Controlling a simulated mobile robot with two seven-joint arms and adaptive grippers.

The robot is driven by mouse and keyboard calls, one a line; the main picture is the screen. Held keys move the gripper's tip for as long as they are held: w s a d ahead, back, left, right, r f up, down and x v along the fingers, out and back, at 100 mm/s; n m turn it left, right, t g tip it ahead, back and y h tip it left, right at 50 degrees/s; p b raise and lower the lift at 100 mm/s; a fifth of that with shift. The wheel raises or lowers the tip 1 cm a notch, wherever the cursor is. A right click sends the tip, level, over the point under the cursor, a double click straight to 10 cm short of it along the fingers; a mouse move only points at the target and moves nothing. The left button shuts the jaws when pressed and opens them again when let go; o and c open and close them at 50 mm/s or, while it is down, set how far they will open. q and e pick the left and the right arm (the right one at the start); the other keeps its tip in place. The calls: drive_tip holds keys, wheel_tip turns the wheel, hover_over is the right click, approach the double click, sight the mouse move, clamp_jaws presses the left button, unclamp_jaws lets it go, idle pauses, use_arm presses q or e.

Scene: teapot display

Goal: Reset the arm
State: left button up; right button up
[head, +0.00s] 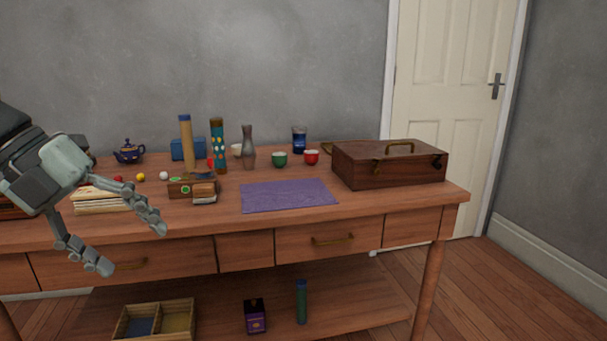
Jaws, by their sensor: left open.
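My left gripper (132,240) comes in from the left, in front of the wooden table (380,204). Its fingers are spread open with nothing between them. One finger overlaps the table top near the front edge and the other hangs lower in front of the drawers. My right gripper is not in view. A purple cloth (288,195) lies flat and empty in the middle of the table. A dark blue teapot (129,153) stands at the back left.
A brown wooden case (390,164) stands at the right. Green (280,160) and red (311,158) cups, tall bottles and a grey vase (248,150) stand at the back. A small wooden box (182,188) and books (98,201) lie left. A divided tray (155,322) is on the lower shelf.

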use_arm(q)
drive_tip(key=w+a+f+n+t+h+p, duration=0.2)
drive_tip(key=w+a+n+t+h, duration=0.1)
drive_tip(key=w+a+n+t, duration=0.75)
drive_tip(key=s+a+f+n+t+y+p, duration=0.1)
drive_tip(key=a+f+n+t+y, duration=0.1)
drive_tip(key=a+f+n+y, duration=0.4)
drive_tip(key=s+a+f+n+t+y, duration=0.1)
drive_tip(key=s+a+f+n+y, duration=0.2)
drive_tip(key=f+n, duration=0.4)
drive_tip(key=s+d+f+n+g+y, duration=0.1)
drive_tip(key=s+f+n+g+y, duration=0.2)
drive_tip(key=f, duration=0.6)
drive_tip(key=s+d+f+n+g+y, duration=0.1)
drive_tip(key=s+f+n+g, duration=0.15)
drive_tip(key=s+f, duration=0.45)
drive_tip(key=s+d+f+n+g+h+p, duration=0.1)
drive_tip(key=s+d+f+g+h, duration=0.1)
drive_tip(key=s+d+f+g, duration=0.4)
drive_tip(key=s+d+f, duration=0.5)
drive_tip(key=d+f, duration=0.2)
drive_tip(key=shift+s+d+f+n+g+p, duration=0.15)
drive_tip(key=shift+s+d+n+g+p, duration=0.1)
drive_tip(key=shift+s+n+g+p, duration=0.1)
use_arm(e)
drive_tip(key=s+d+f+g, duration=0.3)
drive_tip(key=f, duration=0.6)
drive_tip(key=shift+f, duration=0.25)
